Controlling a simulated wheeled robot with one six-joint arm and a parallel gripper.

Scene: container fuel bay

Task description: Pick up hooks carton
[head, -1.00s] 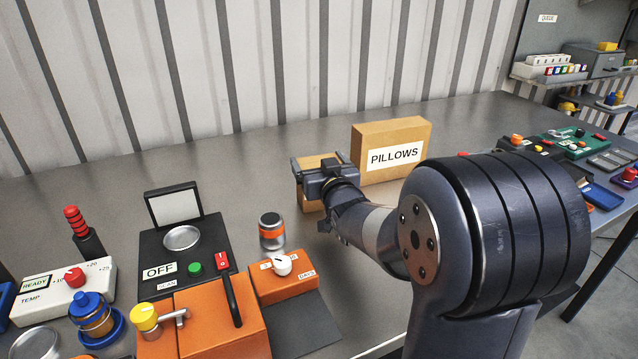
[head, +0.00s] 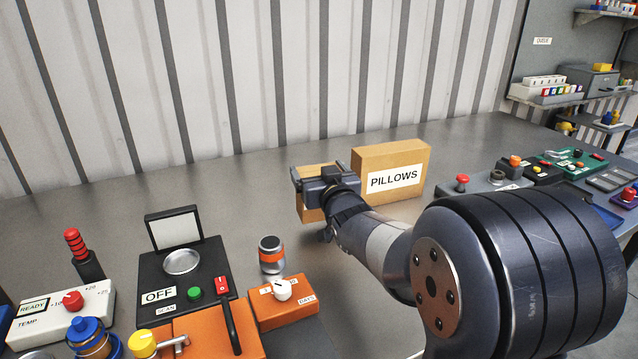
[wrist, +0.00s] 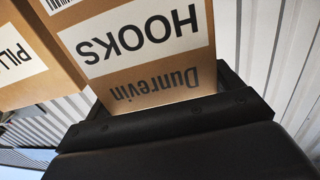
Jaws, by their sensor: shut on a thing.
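The hooks carton (wrist: 140,45) is a brown box with a white HOOKS label, upside down in the wrist view. In the head view, part of the carton (head: 311,207) shows behind my gripper (head: 325,180). My gripper also shows in the wrist view (wrist: 170,112), with its jaws shut on the carton's sides. The rest of the carton is hidden by the gripper in the head view. I cannot tell whether its base touches the table.
The PILLOWS carton (head: 392,178) stands close on the right of the hooks carton. An orange-banded can (head: 271,254) and a black scanner (head: 185,270) stand to the left in front. Bare table (head: 240,190) lies to the left.

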